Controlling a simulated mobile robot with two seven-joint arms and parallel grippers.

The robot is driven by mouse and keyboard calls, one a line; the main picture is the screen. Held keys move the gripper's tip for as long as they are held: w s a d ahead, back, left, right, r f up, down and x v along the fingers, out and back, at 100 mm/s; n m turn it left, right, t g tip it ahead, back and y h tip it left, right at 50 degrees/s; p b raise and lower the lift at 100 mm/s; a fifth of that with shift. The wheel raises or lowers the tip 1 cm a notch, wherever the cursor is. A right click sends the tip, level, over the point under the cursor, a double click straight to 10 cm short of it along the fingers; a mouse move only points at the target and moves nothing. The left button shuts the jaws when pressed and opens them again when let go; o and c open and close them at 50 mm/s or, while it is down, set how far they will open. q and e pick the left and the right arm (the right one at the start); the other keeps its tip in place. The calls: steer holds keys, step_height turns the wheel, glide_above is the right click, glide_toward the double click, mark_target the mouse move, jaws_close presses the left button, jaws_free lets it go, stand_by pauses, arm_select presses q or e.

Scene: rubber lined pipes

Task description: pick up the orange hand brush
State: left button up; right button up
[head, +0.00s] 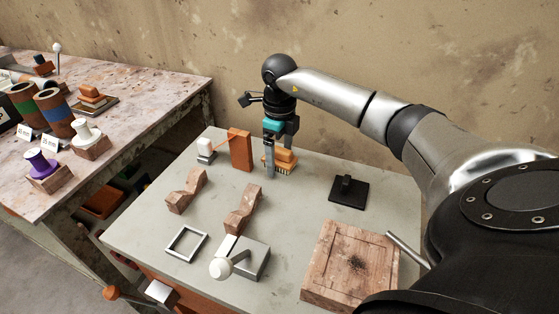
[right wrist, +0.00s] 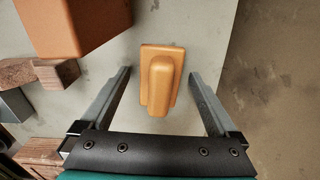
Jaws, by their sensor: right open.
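The orange hand brush (head: 287,158) stands on the grey table near its back edge, bristles down. In the right wrist view the brush (right wrist: 161,80) lies between the two fingers, seen from above, with a gap on each side. My right gripper (head: 278,165) is open and points down at the brush; it also shows in the right wrist view (right wrist: 160,85). One finger partly hides the brush in the head view. I cannot tell whether any finger touches it. My left gripper is not in view.
An orange-brown block (head: 240,150) stands upright close to the left of the brush; it also shows in the right wrist view (right wrist: 75,22). A black plate with a handle (head: 349,191) lies to the right. Wooden cradles (head: 243,208) and a wooden board (head: 348,262) are nearer.

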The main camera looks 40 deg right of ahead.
steer(key=c, duration=1.5)
